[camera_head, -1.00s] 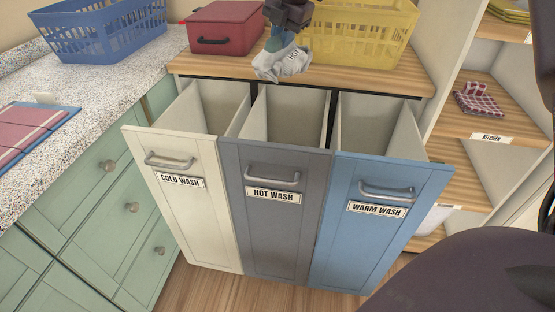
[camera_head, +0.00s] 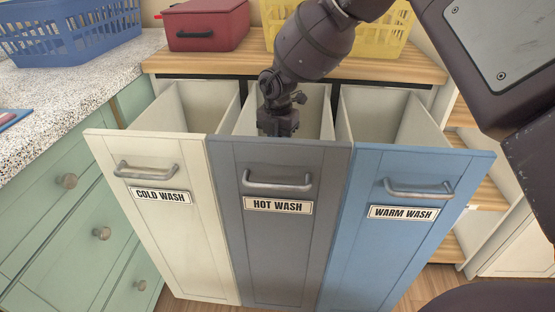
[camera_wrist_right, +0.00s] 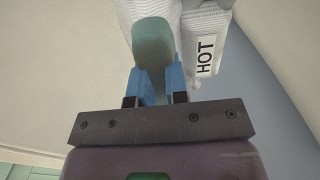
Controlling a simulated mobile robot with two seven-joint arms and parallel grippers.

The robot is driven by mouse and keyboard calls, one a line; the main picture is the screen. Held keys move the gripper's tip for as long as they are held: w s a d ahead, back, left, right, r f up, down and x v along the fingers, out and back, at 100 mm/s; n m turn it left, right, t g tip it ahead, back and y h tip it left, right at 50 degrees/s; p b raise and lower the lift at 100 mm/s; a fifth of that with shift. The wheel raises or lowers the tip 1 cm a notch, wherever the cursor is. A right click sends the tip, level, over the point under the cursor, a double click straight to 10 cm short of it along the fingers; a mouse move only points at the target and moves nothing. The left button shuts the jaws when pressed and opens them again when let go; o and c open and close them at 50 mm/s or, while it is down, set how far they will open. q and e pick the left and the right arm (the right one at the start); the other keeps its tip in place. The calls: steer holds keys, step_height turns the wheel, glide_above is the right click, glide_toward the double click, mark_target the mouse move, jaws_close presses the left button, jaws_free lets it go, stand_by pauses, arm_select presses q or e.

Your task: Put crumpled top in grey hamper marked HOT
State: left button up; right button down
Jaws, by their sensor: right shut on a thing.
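The grey hamper (camera_head: 277,230) labelled HOT WASH is pulled open between the white and blue ones. My right gripper (camera_head: 278,124) reaches down into its opening from above, its fingers hidden behind the grey front panel in the head view. White ribbed cloth with a HOT tag (camera_wrist_right: 205,56) shows beyond the fingers. The top is hidden in the head view. My left gripper is out of view.
The white COLD WASH hamper (camera_head: 165,240) and the blue WARM WASH hamper (camera_head: 395,245) stand open on either side. Behind are a wooden top with a red box (camera_head: 205,25) and a yellow basket (camera_head: 395,40). A blue basket (camera_head: 65,35) stands on the left counter.

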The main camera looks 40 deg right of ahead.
arm_select(q)
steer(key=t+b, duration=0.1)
steer(key=b, duration=0.1)
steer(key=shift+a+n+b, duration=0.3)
arm_select(e)
step_height(320, 180, down, 12)
steer(key=shift+f, duration=0.15)
steer(key=shift+f, duration=0.1)
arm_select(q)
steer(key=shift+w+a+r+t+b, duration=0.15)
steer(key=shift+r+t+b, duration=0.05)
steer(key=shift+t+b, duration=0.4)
arm_select(e)
step_height(320, 180, down, 4)
steer(key=shift+r, duration=0.1)
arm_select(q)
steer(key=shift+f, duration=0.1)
arm_select(e)
steer(key=shift+f, duration=0.5)
steer(key=shift+f, duration=0.25)
